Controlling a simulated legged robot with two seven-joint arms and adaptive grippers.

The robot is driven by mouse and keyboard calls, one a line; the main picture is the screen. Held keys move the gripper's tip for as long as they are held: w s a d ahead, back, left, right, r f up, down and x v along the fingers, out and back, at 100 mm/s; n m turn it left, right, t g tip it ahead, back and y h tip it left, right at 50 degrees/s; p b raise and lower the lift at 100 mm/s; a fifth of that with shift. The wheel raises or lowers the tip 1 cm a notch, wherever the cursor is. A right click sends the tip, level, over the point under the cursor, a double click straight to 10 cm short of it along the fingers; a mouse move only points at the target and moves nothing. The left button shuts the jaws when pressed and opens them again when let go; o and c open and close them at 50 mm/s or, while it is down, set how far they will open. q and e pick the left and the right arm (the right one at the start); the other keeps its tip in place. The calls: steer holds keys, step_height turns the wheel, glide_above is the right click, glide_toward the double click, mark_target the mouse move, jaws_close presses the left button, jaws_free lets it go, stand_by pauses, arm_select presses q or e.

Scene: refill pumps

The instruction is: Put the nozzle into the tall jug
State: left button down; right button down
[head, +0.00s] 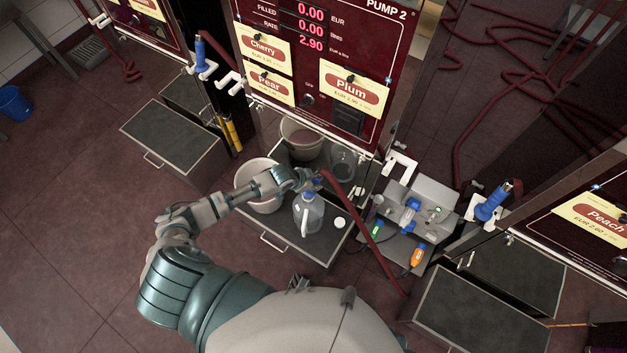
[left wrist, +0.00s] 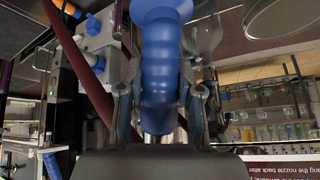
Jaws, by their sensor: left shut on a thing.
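My left gripper (head: 308,181) is shut on a blue nozzle (head: 318,182) above the tray in front of Pump 2. In the left wrist view the nozzle's ribbed blue body (left wrist: 160,75) stands between the two fingers of the gripper (left wrist: 160,112). A red hose (head: 350,205) runs from the nozzle down to the right. A clear jug (head: 309,217) with a pale handle and blue at its top stands on the tray just below the gripper. I cannot tell whether the nozzle's tip is in the jug's mouth.
A white bucket (head: 246,178) stands left of the jug, partly behind my arm. Another bucket (head: 301,135) and a second clear container (head: 342,166) stand behind. A small white round piece (head: 340,223) lies on the tray (head: 318,250). A grey unit (head: 420,205) is at the right.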

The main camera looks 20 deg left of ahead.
arm_select(q)
steer(key=shift+f+b, duration=0.55)
steer(key=shift+f, duration=0.55)
steer(key=c, duration=0.7)
jaws_free()
arm_select(e)
steer(key=shift+s+f, duration=0.2)
steer(key=shift+f, duration=0.4)
arm_select(q)
steer(key=v, duration=1.2)
steer(key=s+d+f+n+y, duration=0.1)
steer(key=s+f+n, duration=0.35)
steer(key=f, duration=1.15)
steer(key=s+d+f+g, duration=0.1)
steer(key=s+f, duration=0.3)
steer(key=s, duration=0.3)
steer(key=s+d+f+g+y, duration=0.1)
steer(key=s+f+g, duration=0.1)
steer(key=s+f, duration=0.3)
steer(key=s+d+f+n+g+y+p, duration=0.1)
steer(key=s+f, duration=0.4)
steer(key=s, duration=0.5)
steer(key=shift+s+d+f, duration=0.15)
steer(key=shift+s+d, duration=0.1)
arm_select(e)
steer(key=w+r, duration=0.2)
steer(key=r, duration=0.1)
steer(key=w+r, duration=0.1)
steer(key=shift+a+r, duration=0.2)
steer(key=shift+r, duration=0.2)
